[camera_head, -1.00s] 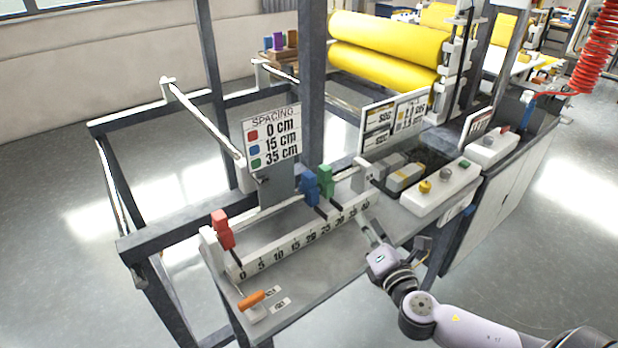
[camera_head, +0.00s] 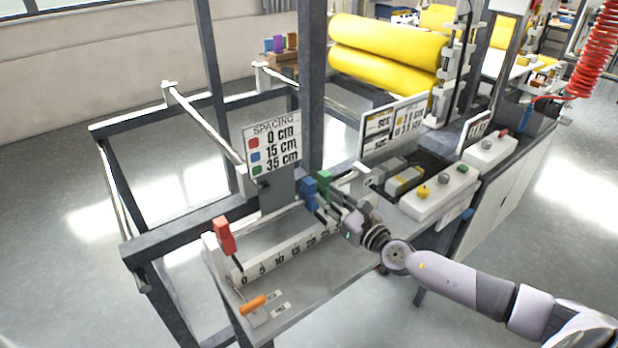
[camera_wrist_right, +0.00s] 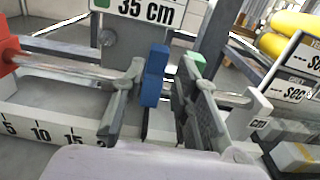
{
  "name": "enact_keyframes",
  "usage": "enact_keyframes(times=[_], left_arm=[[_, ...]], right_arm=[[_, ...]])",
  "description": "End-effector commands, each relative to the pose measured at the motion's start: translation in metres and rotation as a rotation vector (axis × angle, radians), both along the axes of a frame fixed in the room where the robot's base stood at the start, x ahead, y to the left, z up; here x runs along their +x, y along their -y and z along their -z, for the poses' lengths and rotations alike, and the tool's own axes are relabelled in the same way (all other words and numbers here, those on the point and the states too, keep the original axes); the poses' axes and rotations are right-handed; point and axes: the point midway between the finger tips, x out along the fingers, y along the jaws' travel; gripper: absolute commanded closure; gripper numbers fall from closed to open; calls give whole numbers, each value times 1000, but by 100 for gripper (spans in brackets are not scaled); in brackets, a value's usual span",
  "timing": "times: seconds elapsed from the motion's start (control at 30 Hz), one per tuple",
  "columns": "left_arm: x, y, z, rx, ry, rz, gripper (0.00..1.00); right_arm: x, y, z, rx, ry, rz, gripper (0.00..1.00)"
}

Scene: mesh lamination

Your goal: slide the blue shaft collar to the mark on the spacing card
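The blue shaft collar (camera_head: 309,190) sits on the rod above the number scale (camera_head: 284,257), to the right of the 15 mark; the scale mark below it is hidden. The spacing card (camera_head: 272,147) lists red 0 cm, blue 15 cm and green 35 cm. My right gripper (camera_head: 330,212) is at the rod. In the right wrist view its open fingers (camera_wrist_right: 158,88) stand on either side of the blue collar (camera_wrist_right: 155,76), with a gap visible on the right. My left gripper is not in view.
The green collar (camera_head: 324,181) is close beside the blue one, just beyond my right finger. The red collar (camera_head: 224,234) is at the scale's 0 end. The rod between red and blue is clear. An orange-handled lever (camera_head: 253,304) is at the front.

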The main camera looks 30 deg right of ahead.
Motion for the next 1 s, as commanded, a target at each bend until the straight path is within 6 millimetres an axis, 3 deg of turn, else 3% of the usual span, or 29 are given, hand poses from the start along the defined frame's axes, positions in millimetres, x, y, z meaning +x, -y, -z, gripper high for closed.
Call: enact_keyframes(times=[0.2,0.4,0.87,1.0], left_arm=[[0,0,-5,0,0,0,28],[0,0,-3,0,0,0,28],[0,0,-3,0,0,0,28],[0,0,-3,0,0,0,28]], right_arm=[[47,-9,-2,3,4,2,72],[75,-14,0,1,2,2,72],[86,-17,0,0,0,0,72],[86,-17,0,1,0,0,81]])
